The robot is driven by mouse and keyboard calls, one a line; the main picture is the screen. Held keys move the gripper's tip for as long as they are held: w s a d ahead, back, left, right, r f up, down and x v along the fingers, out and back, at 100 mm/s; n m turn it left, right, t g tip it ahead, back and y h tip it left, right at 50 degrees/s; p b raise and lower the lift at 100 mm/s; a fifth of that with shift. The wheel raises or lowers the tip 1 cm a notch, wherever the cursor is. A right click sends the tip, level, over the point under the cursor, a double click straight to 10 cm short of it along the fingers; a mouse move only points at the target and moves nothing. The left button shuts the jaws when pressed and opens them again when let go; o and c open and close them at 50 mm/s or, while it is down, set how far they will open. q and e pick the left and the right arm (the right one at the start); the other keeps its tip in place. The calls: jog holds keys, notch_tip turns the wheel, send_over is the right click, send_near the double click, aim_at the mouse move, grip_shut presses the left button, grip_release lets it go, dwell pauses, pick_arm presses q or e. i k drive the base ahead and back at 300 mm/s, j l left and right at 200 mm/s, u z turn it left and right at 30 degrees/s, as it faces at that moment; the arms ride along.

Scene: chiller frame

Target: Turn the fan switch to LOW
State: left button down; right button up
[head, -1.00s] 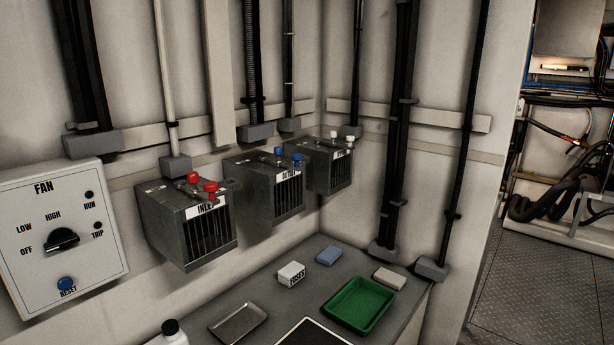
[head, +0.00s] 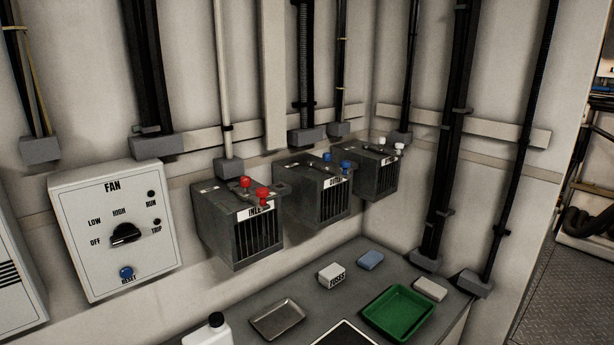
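The fan box (head: 73,213) is a pale panel on the wall at the left of the head view. Its black rotary switch (head: 125,233) sits in the middle, with OFF, LOW and HIGH printed from its left side round to its top. The switch handle lies nearly level, with its left end toward OFF; its exact pointing is hard to read at this size. A blue RESET button (head: 127,272) is below it, and dark RUN and TRIP lamps are at its right. Neither of my grippers is in view.
Grey INLET (head: 216,228) and OUTLET (head: 301,201) boxes and a third box stick out from the wall right of the panel. The grey counter (head: 302,279) below holds a green tray (head: 371,318), a metal tray (head: 264,333), a FUSES box (head: 331,275) and a white bottle (head: 205,335).

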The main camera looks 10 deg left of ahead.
aim_at(125, 233)
jog(key=u, duration=1.35)
